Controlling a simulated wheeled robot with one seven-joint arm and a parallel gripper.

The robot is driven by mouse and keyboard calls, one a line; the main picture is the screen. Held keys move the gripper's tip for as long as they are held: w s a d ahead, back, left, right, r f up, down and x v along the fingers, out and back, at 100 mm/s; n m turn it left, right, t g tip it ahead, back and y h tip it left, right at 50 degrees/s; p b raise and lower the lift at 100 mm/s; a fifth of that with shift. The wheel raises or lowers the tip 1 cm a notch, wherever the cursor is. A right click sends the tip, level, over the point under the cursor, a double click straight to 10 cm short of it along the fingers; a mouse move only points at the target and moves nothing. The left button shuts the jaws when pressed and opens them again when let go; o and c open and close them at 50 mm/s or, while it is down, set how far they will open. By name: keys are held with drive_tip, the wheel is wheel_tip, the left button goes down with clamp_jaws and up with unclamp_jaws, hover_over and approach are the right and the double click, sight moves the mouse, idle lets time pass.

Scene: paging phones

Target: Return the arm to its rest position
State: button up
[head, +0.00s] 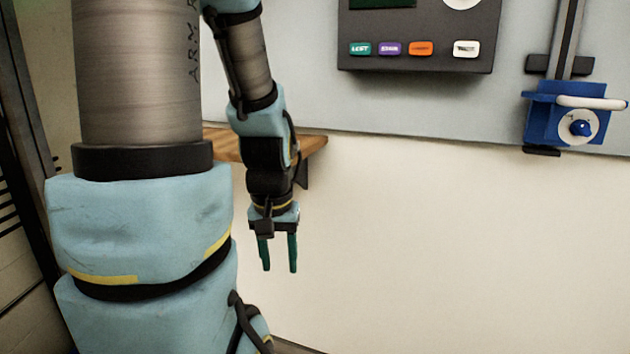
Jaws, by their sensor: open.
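My arm fills the left side of the head view, light blue and grey with yellow bands. My gripper (279,254) hangs below the forearm near the middle of the view, with its two dark green fingers pointing down. The fingers are apart, and nothing shows between them. The gripper is in front of the cream lower wall and touches nothing that I can see.
A wooden shelf (312,143) juts out behind my wrist. A dark panel (418,57) with several coloured buttons is on the grey wall board above right. A blue device with a round knob (581,127) is at the far right. Space right of my gripper is clear.

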wheel_tip(320, 180, up, 14)
drive_tip(key=p, duration=1.1)
drive_tip(key=shift+f, duration=0.1)
